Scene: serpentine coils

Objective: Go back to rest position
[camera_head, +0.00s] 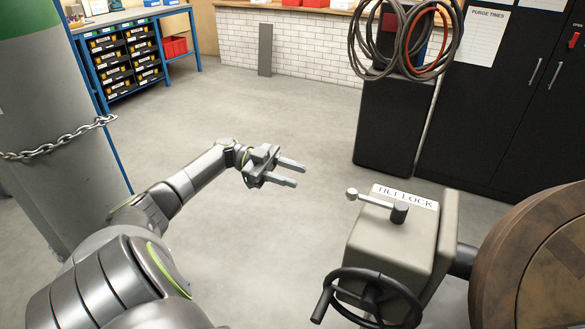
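My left gripper (289,173) is in the middle of the head view, at the end of my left arm, which comes in from the lower left. Its two fingers are apart with a clear gap between them, and nothing is held. It hangs in free space over the bare floor, to the left of the tilt lock box and apart from it. My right arm and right gripper do not show.
A grey box labelled TILT LOCK (392,240), with a lever (375,202) on top and a black handwheel (370,298), stands at the lower right beside a brown round drum (530,262). A grey cylinder with a chain (60,143) stands left. Open floor (250,98) lies ahead.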

